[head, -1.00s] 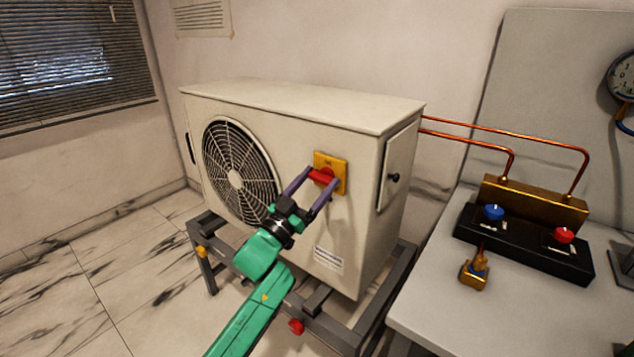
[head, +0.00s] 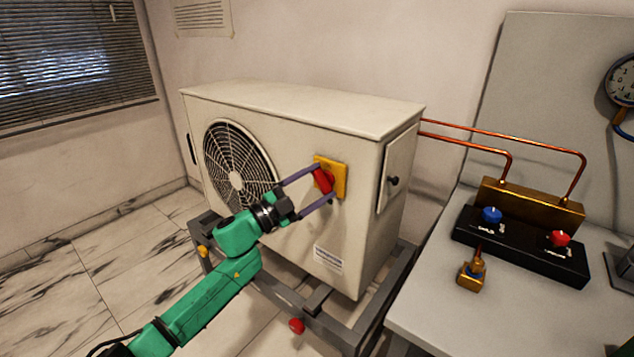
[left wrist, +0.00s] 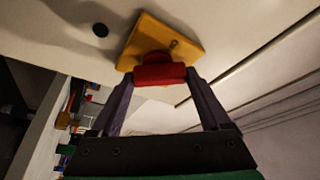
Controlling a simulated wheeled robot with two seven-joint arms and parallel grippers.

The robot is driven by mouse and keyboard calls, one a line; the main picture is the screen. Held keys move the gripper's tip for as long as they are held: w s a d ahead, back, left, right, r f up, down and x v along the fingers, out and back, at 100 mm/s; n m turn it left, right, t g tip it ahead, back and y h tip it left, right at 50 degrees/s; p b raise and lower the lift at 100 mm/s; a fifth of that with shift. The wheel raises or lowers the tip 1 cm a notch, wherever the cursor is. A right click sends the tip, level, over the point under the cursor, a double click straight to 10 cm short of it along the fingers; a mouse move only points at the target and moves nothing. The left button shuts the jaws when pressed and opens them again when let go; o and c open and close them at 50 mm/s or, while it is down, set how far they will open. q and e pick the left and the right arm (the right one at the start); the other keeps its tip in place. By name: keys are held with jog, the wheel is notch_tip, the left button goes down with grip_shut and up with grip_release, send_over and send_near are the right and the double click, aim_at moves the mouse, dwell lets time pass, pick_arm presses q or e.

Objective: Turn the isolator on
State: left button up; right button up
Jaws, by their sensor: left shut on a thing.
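The isolator is a yellow plate (head: 341,177) with a red handle (head: 322,180) on the front of the cream outdoor unit (head: 300,130). My left gripper (head: 323,182) is shut on the red handle, one finger above it and one below. In the head view the handle stands steeply tilted. In the left wrist view the red handle (left wrist: 160,75) lies between the tips of both fingers, in front of the yellow plate (left wrist: 172,45). My right gripper is not in view.
Right of the unit, a grey bench (head: 420,310) carries a black manifold base (head: 520,250) with a blue knob (head: 492,215) and a red knob (head: 559,239). A brass valve (head: 471,272) stands on it. Copper pipes (head: 470,143) run from the unit.

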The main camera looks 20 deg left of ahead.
pick_arm(q)
jog(key=m+g+p, duration=0.1)
jog(key=m+g, duration=0.1)
jog(key=m, duration=0.2)
jog(key=shift+r+m+p, duration=0.15)
jog(key=shift+m+p, duration=0.15)
jog(key=shift+m, duration=0.1)
jog(key=shift+m+g+y+p, duration=0.4)
jog(key=shift+m+g+p, duration=0.15)
jog(key=shift+m, duration=0.95)
jog(key=o, duration=1.2)
jog(key=b+v, duration=0.3)
jog(key=v, duration=1.1)
jog(key=shift+s+a, duration=0.15)
jog(key=shift+s, duration=0.1)
